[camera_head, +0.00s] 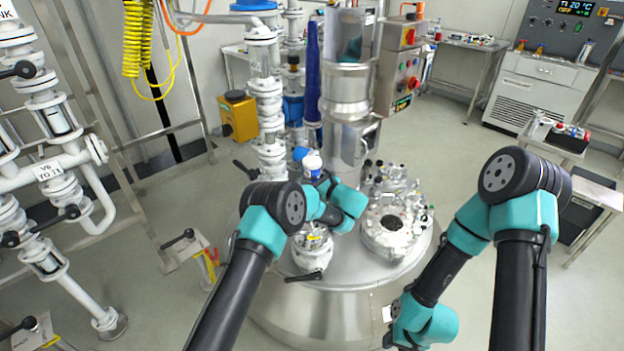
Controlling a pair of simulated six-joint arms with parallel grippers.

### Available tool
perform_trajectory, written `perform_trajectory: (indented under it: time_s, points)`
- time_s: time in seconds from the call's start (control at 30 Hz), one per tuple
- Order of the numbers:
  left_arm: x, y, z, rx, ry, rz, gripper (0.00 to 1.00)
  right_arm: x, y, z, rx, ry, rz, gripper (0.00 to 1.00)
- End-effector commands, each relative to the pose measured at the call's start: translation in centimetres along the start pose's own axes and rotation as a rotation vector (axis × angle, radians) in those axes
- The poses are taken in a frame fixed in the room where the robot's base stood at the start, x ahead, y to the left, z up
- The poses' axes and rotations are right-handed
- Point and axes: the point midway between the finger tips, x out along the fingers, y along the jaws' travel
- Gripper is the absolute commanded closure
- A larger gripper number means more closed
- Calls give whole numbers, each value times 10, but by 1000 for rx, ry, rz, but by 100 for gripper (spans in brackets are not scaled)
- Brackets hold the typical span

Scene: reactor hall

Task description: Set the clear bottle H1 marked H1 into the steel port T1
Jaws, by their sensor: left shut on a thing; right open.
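My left gripper (322,184) is over the back of the round steel vessel lid, partly hidden by its own wrist. It is shut on a small bottle (313,162) whose pale upper part shows above the jaws. I cannot read its H1 mark, and its lower part is hidden. A round steel flange with a dark opening (393,222) sits right of the gripper on the lid. I cannot read a T1 mark, so I cannot tell which fitting is port T1. My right gripper (388,339) is low at the bottom edge, away from the lid's fittings; its fingers barely show.
A white flanged fitting with a black handle (313,248) stands at the lid's front left. A tall steel column (347,95) and white valve piping (268,110) rise behind. Several small fittings crowd the lid's right. The lid's front (350,272) is bare.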

Motion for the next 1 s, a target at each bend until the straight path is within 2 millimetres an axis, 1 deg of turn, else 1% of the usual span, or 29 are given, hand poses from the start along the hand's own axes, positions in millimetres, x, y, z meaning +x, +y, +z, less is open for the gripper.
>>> perform_trajectory:
  time_s: [1.0]
  points:
    - [0,0,-22,-2,-2,0,85,0,0,0,0,0,0,57]
